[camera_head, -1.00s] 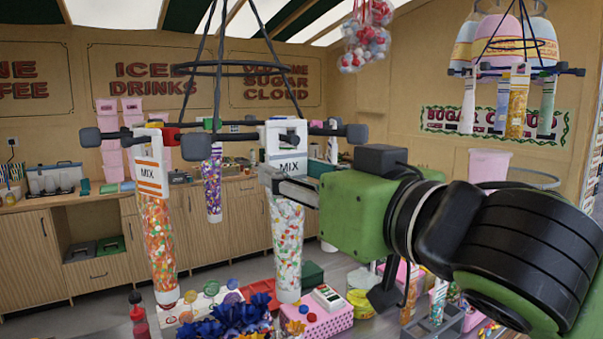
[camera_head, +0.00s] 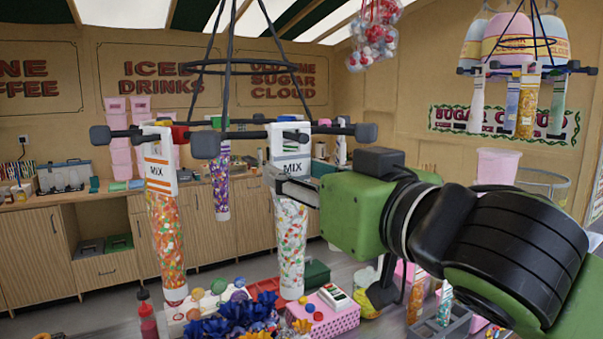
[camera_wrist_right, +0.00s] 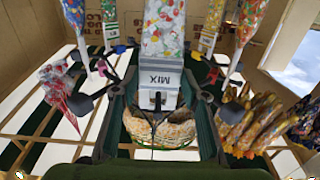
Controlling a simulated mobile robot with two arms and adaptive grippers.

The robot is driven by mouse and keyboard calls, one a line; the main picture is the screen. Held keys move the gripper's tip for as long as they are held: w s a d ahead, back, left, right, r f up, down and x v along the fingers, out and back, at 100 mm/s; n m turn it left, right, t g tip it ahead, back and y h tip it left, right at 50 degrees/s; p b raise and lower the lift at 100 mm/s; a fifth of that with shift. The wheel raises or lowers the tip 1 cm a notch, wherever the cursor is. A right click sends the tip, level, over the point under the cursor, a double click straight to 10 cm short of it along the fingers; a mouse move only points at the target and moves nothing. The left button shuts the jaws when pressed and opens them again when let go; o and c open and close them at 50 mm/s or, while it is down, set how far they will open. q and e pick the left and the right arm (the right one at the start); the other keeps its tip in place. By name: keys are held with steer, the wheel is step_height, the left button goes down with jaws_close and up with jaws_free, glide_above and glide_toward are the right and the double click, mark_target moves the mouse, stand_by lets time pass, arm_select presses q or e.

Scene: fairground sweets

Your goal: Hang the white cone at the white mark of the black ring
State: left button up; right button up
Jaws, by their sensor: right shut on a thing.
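The white cone (camera_head: 291,245) is a clear bag of mixed sweets with a white MIX header. It hangs upright, and its header is at the front right of the black ring (camera_head: 236,135). My right gripper (camera_head: 280,186) is shut on the header from the right, below its hole; the wrist view also shows the header (camera_wrist_right: 157,80) between the fingers. A dark peg crosses the header's top; I cannot tell whether it passes through the hole. The white mark is not clearly visible behind the header. My left gripper is not in view.
An orange cone (camera_head: 168,240) hangs at the ring's left, and a purple cone (camera_head: 221,185) hangs at its back. Below are a pink box (camera_head: 335,318), blue flowers (camera_head: 235,318) and a red bottle (camera_head: 147,318). Another hanging rack (camera_head: 525,70) is at the back right.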

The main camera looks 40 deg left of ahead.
stand_by(0.3)
steer(key=o, duration=1.6)
steer(key=shift+f, duration=0.1)
steer(key=shift+c, duration=0.3)
steer(key=v, duration=1)
steer(key=shift+b, duration=0.45)
steer(key=shift+w, duration=0.1)
